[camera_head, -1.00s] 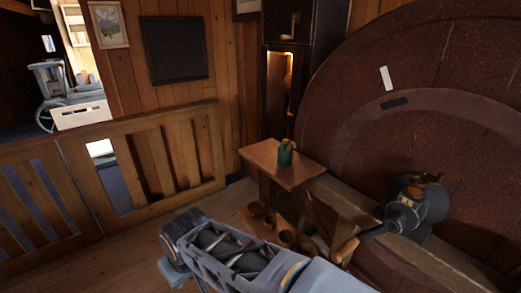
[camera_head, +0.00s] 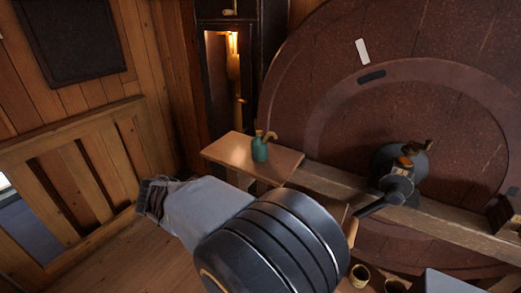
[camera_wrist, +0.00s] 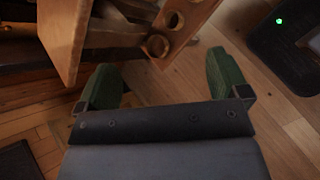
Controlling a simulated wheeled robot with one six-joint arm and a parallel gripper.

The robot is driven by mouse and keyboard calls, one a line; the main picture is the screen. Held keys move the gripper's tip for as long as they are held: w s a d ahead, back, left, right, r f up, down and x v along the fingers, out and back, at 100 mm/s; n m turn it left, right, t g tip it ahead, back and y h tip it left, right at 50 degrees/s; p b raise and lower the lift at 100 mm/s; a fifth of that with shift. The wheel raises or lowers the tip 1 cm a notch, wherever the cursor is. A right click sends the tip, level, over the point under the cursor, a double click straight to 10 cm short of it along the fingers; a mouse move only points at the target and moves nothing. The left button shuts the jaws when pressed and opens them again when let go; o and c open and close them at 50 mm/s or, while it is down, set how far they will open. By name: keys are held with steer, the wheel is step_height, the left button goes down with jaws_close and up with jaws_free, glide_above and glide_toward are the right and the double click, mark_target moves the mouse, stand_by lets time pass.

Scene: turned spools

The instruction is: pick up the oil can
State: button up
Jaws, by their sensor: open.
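The oil can (camera_head: 260,151) is a small teal can with a brass top and spout. It stands upright on a small wooden side table (camera_head: 228,150) in the head view. My arm reaches across the lower middle of the head view, below and left of the can. In the wrist view my gripper (camera_wrist: 167,85) has two green fingers set wide apart with nothing between them. It faces the wooden floor and the side of a wooden piece of furniture. The oil can does not show in the wrist view.
A large dark red wheel (camera_head: 450,130) stands behind the table. A grey crank device (camera_head: 393,185) with a wooden handle is at right. A wooden railing (camera_head: 90,180) stands at left. Small round pots (camera_head: 360,275) sit low at the bottom.

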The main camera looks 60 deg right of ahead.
mark_target(260, 142)
steer(key=d+r+n+h, duration=0.1)
steer(key=d+n+h, duration=0.1)
steer(key=d, duration=0.4)
steer(key=w+d+r+n+g+h, duration=0.1)
steer(key=d+r+n+h, duration=0.1)
steer(key=d, duration=0.5)
steer(key=d+r+n+h, duration=0.2)
steer(key=d+n+h, duration=0.1)
steer(key=d, duration=0.3)
steer(key=shift+w+d+r+n+g+h, duration=0.25)
steer(key=shift+w+d+n+g+h, duration=0.15)
steer(key=shift+h, duration=0.2)
steer(key=shift+s+d+f+p, duration=0.1)
steer(key=shift+s+d+p, duration=0.15)
steer(key=shift+d, duration=1.2)
steer(key=shift+s+d+f+p, duration=0.1)
steer(key=shift+s+d, duration=0.1)
steer(key=shift+d, duration=1.2)
steer(key=shift+r, duration=0.1)
steer(key=c, duration=1)
